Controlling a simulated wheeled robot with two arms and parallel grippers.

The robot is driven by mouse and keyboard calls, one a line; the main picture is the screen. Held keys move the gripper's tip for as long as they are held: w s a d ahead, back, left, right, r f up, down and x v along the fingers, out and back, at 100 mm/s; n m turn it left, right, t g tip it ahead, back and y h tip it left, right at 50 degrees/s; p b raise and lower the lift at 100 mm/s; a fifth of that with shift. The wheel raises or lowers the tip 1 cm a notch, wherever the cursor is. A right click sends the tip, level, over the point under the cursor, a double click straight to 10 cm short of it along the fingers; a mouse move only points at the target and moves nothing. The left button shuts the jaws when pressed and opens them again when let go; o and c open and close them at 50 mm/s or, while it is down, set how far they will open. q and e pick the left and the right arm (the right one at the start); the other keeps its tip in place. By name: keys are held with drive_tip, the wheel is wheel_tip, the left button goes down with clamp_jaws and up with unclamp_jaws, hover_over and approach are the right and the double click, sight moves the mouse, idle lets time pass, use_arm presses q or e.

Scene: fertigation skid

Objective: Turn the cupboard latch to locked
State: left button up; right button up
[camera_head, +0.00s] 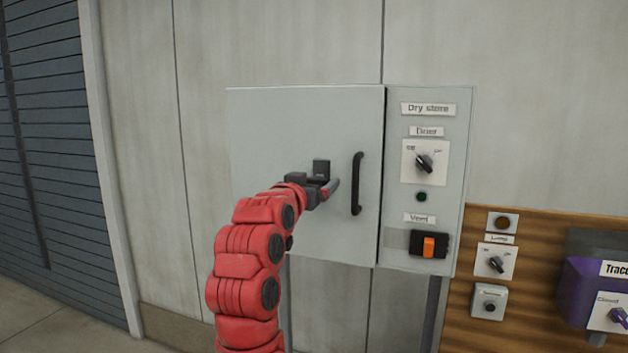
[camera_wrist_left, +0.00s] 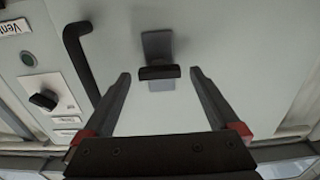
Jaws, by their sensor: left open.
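The pale grey cupboard door (camera_head: 290,120) looks shut, with a black bar handle (camera_head: 357,183) near its right edge. The latch (camera_head: 321,166) is left of the handle and partly hidden by my gripper. In the left wrist view the latch (camera_wrist_left: 158,72) shows a dark bar lying across the picture on a two-tone grey plate. My left gripper (camera_head: 318,187) is in front of the door at the latch. In the left wrist view its open fingers (camera_wrist_left: 160,76) stand on either side of the bar, with a gap on each side. My right gripper is not in view.
Right of the door, a panel carries a rotary switch (camera_head: 424,163), a green button (camera_head: 421,196) and an orange rocker switch (camera_head: 429,246). A wooden board (camera_head: 540,225) with more controls and a purple box (camera_head: 579,280) are at the lower right.

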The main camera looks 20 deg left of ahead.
use_arm(q)
drive_tip(key=shift+c, duration=0.2)
drive_tip(key=c, duration=1.3)
drive_tip(key=shift+c, duration=0.2)
